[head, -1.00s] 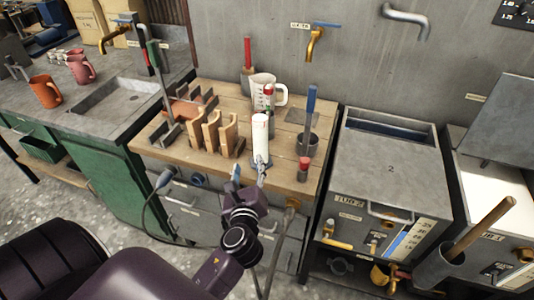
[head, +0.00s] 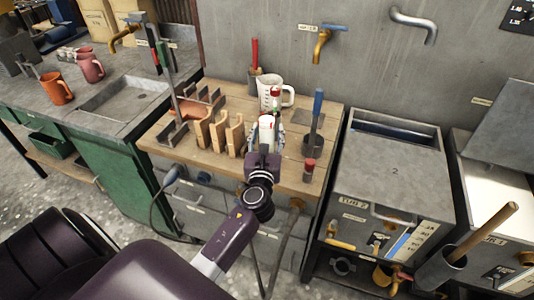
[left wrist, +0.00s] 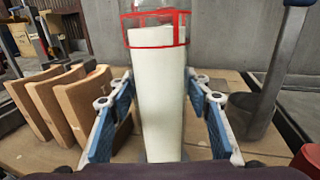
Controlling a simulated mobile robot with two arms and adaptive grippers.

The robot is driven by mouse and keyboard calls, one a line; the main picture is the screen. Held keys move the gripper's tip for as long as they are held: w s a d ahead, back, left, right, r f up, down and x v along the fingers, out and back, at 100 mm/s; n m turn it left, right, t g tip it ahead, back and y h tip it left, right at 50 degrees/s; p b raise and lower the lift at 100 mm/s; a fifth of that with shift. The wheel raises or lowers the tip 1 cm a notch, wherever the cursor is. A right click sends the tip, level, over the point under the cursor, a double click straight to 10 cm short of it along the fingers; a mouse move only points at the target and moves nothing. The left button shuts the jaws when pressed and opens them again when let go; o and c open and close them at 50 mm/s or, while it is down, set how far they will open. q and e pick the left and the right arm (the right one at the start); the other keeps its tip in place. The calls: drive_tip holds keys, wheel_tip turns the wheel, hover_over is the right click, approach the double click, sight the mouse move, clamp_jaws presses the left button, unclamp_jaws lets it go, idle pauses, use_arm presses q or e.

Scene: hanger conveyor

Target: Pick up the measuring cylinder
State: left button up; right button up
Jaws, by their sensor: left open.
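The measuring cylinder (head: 266,123) stands upright on the wooden bench top. It is a white column with a clear upper part and red marks, and its top is cut off in the left wrist view (left wrist: 160,100). My left gripper (head: 265,142) is open at the cylinder. In the left wrist view its two blue-padded fingers stand on either side of the cylinder, with a visible gap at each side. The cylinder's base is hidden behind the gripper in the head view. My right gripper is not in view.
Wooden upright blocks (head: 219,135) stand close on the left. A white jug (head: 270,92) is behind the cylinder. A blue-handled tool in a dark pot (head: 313,145) and a small red-topped item (head: 309,170) are on the right. A grey wall closes off the back.

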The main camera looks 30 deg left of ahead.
use_arm(q)
drive_tip(key=x, duration=0.3)
drive_tip(key=shift+c, duration=0.7)
drive_tip(key=shift+f, duration=0.1)
clamp_jaws()
